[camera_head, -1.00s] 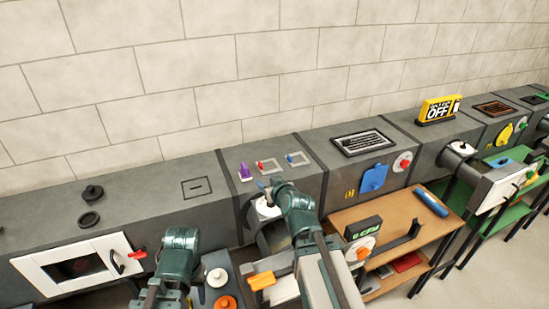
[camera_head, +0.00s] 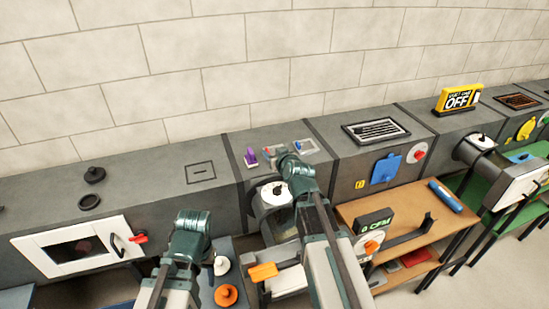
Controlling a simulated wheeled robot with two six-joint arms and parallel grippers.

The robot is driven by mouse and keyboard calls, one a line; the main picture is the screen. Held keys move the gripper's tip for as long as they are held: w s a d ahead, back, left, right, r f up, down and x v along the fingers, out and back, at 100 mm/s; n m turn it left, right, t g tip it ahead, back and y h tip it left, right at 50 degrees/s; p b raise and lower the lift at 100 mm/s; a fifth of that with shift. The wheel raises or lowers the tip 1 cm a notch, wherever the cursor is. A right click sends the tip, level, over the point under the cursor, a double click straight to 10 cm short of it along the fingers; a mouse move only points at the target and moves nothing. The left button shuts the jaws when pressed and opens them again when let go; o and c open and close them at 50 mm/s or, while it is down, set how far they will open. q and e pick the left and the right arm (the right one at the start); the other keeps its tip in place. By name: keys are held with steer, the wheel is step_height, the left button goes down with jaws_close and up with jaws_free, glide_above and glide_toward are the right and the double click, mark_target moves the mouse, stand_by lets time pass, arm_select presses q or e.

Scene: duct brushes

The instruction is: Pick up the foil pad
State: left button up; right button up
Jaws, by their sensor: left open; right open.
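Two small flat grey-white pieces lie on top of the duct, one with a red mark (camera_head: 269,154) and one with a blue mark (camera_head: 307,147). I cannot tell for sure which is the foil pad. My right gripper (camera_head: 287,158) is at the duct's top front edge, just in front of and between these pieces, and partly covers them. It is open, and no held thing shows. I cannot tell whether it touches anything. My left gripper (camera_head: 194,222) is low in front of the duct, left of the pieces, open and with nothing visible in it.
A purple piece (camera_head: 251,158) stands left of the pads. A round white port cover (camera_head: 273,196) is below my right gripper. White and orange knobs (camera_head: 226,295) and an orange-handled tool (camera_head: 263,272) lie between my arms. A wooden bench (camera_head: 405,213) is at right.

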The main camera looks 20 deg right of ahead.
mark_target(268, 151)
steer(key=shift+w+f, duration=0.2)
steer(key=shift+w, duration=0.25)
steer(key=shift+w+f, duration=0.2)
steer(key=b+x, duration=0.1)
steer(key=x, duration=0.1)
steer(key=b+x, duration=0.1)
steer(key=x, duration=0.1)
steer(key=shift+w+f+b, duration=0.25)
steer(key=shift+f+b, duration=0.15)
steer(key=shift+f, duration=0.05)
steer(key=shift+s+r, duration=0.1)
jaws_close()
stand_by(0.6)
